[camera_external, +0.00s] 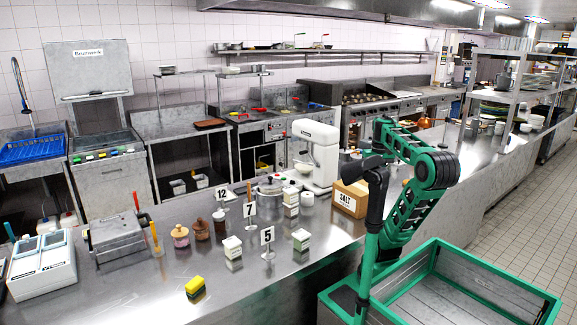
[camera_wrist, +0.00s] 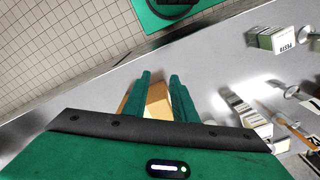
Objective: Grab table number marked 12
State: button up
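The table number marked 12 (camera_external: 221,194) stands upright on the steel counter, behind and left of the signs marked 7 (camera_external: 249,210) and 5 (camera_external: 267,236). It is a small white card with black digits on a stand. My gripper (camera_wrist: 160,77) shows in the wrist view with its two green fingers apart. Nothing is held between them; the cardboard box (camera_wrist: 158,100) shows in the gap beyond. In the external view my arm is right of the signs, near that box, well away from the 12. I cannot make out the 12 in the wrist view.
A yellow sponge (camera_external: 195,288) lies near the front. Bare counter lies at the front middle.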

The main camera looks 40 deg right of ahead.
notch_tip(320, 180, up, 5)
jog(key=w+a+h, duration=0.1)
jog(key=w+a, duration=0.1)
jog(key=w, duration=1.2)
jog(key=m+t+y, duration=0.2)
jog(key=m+y, duration=1.1)
jog(key=y, duration=0.1)
send_over(221, 200)
jog(key=f, duration=1.4)
jog(key=shift+w+f, duration=0.25)
jog(key=shift+f, duration=0.15)
notch_tip(221, 200, down, 4)
jog(key=shift+r, duration=0.25)
jog(key=shift+f+x, duration=0.2)
jog(key=shift+x, duration=1.05)
jog(key=shift+a+f, duration=0.1)
jog(key=shift+a, duration=0.1)
